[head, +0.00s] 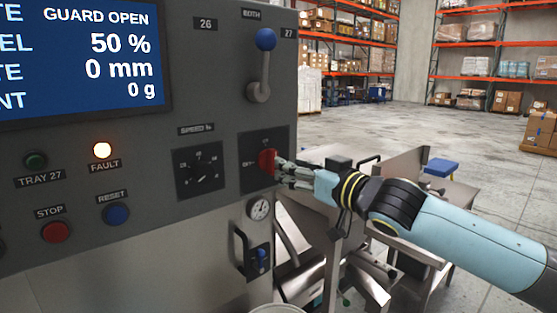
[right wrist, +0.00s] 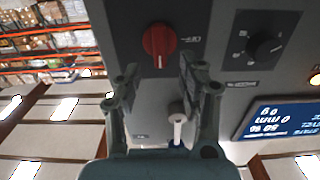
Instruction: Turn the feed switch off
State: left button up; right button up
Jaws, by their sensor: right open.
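The feed switch appears to be the red rotary knob (head: 266,162) on a dark plate at the right of the grey panel. A label that looks like "OFF" stands to its left in the head view. In the right wrist view the red knob (right wrist: 158,41) is seen face-on, its pale mark pointing down in that upside-down picture, apart from the label at its side. My right gripper (head: 283,170) is at the knob in the head view. In the right wrist view my right gripper (right wrist: 158,78) is open, its fingers short of the knob and spread to either side. Contact is not visible.
A blue-balled lever (head: 264,68) stands above the knob. The fault lamp (head: 102,150) is lit. The screen (head: 85,55) reads "GUARD OPEN". Metal chutes stand under my right arm.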

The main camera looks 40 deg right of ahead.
aim_at(271, 162)
jog(key=w+b, duration=0.1)
jog(key=w, duration=0.4)
jog(key=shift+w+a, duration=0.1)
jog(key=shift+a, duration=0.1)
grip_shut()
